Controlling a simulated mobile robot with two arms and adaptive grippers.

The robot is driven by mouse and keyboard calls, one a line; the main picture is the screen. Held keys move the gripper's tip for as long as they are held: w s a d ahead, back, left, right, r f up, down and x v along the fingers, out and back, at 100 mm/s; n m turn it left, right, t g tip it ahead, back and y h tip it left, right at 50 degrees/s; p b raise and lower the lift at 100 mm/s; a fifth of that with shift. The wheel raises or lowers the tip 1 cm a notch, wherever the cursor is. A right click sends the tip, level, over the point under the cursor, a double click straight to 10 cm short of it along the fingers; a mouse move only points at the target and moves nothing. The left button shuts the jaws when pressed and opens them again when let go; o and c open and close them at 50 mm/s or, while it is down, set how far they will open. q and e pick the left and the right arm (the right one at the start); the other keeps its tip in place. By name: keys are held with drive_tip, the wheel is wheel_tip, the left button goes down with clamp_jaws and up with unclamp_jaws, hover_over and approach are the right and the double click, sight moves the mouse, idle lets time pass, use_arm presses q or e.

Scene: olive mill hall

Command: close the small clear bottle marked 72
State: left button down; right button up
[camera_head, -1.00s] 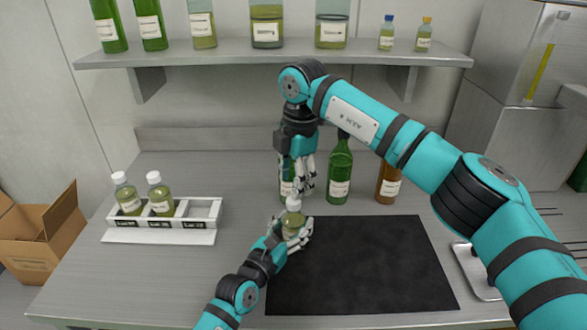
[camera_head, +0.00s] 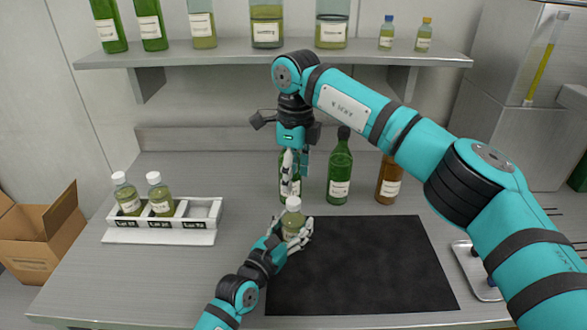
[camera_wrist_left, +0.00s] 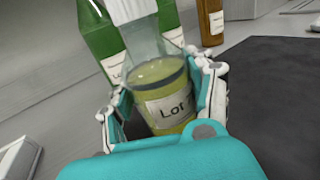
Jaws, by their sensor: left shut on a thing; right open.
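The small clear bottle (camera_head: 291,222) holds yellow-green liquid and stands upright in my left gripper (camera_head: 297,232), near the mat's upper left corner. In the left wrist view the bottle (camera_wrist_left: 160,82) shows between the fingers; its label reads "Lo…7", the rest hidden. A white cap (camera_head: 293,203) sits on its mouth, also seen at the top of the left wrist view (camera_wrist_left: 130,8); I cannot tell how tight it is. My right gripper (camera_head: 291,188) is open, pointing down just above the cap, apart from it as far as I can see.
A white rack (camera_head: 200,225) at left holds two similar capped bottles (camera_head: 127,195) (camera_head: 160,194) and has a free slot. Green bottles (camera_head: 340,175) and a brown bottle (camera_head: 389,182) stand behind. The dark mat (camera_head: 365,270) is clear on its right. A shelf (camera_head: 230,55) hangs above.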

sight(294, 200)
drive_tip(key=n, duration=0.6)
drive_tip(key=shift+r+n, duration=0.25)
drive_tip(key=shift+n, duration=0.05)
drive_tip(key=n, duration=0.6)
drive_tip(key=shift+r+n, duration=0.2)
drive_tip(key=shift+n, duration=0.1)
drive_tip(key=shift+f, duration=4)
